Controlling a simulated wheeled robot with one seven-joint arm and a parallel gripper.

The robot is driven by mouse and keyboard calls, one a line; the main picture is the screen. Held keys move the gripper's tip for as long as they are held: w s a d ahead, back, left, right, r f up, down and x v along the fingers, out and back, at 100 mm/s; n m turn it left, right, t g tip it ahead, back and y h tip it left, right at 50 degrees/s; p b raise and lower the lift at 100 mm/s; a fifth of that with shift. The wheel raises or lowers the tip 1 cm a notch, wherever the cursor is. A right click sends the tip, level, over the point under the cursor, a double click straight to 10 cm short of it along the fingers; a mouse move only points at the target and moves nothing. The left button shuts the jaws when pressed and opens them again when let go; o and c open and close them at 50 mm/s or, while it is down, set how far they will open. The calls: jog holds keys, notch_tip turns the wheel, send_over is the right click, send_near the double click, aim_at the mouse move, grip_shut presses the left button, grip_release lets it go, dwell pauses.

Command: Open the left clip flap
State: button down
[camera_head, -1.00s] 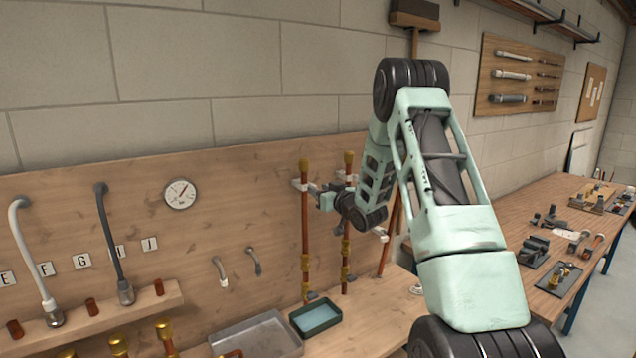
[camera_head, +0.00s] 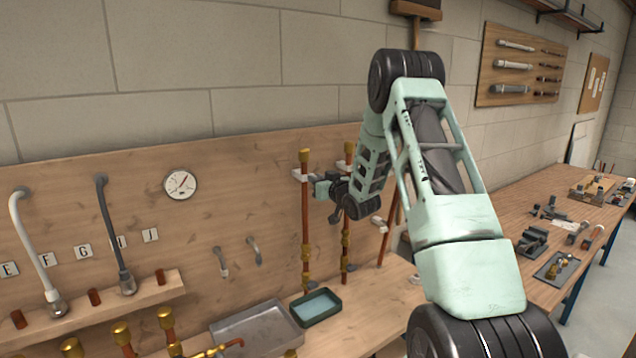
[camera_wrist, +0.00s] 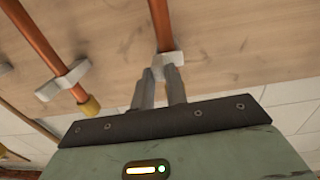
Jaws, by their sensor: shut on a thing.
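Two upright copper pipes stand against the wooden back board in the head view, each with a pale clip near its top. The left clip (camera_head: 299,175) holds the left pipe (camera_head: 306,215). My gripper (camera_head: 318,188) is at this clip, just right of the pipe. In the wrist view, which looks inverted, the clip (camera_wrist: 166,66) sits at my fingertips (camera_wrist: 160,76), and my fingers are shut on its near edge, the flap. The fingers hide most of the flap, so its angle cannot be told. The other clip (camera_wrist: 62,80) is apart from my gripper.
The right pipe (camera_head: 347,240) stands close beside my wrist. A green tray (camera_head: 315,307) and a grey metal tray (camera_head: 255,328) lie on the bench below. A round gauge (camera_head: 180,185) hangs further left. The board between gauge and pipes is mostly clear.

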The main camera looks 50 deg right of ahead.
jog(key=w+a+m+g+h+b, duration=0.1)
jog(key=a+m+g+h+b, duration=0.1)
jog(key=m+g+h, duration=0.4)
jog(key=w+a+m+g+h+b, duration=0.2)
jog(key=m+g+h, duration=0.4)
jog(key=m+g, duration=0.6)
jog(key=shift+w+a+m+g+h+b, duration=0.3)
jog(key=shift+a+g+b, duration=0.25)
jog(key=shift+a+g, duration=1.4)
jog(key=shift+d+r+g, duration=0.1)
jog(key=shift+d+g, duration=0.45)
jog(key=shift+g, duration=0.1)
jog(key=c, duration=1.4)
grip_release()
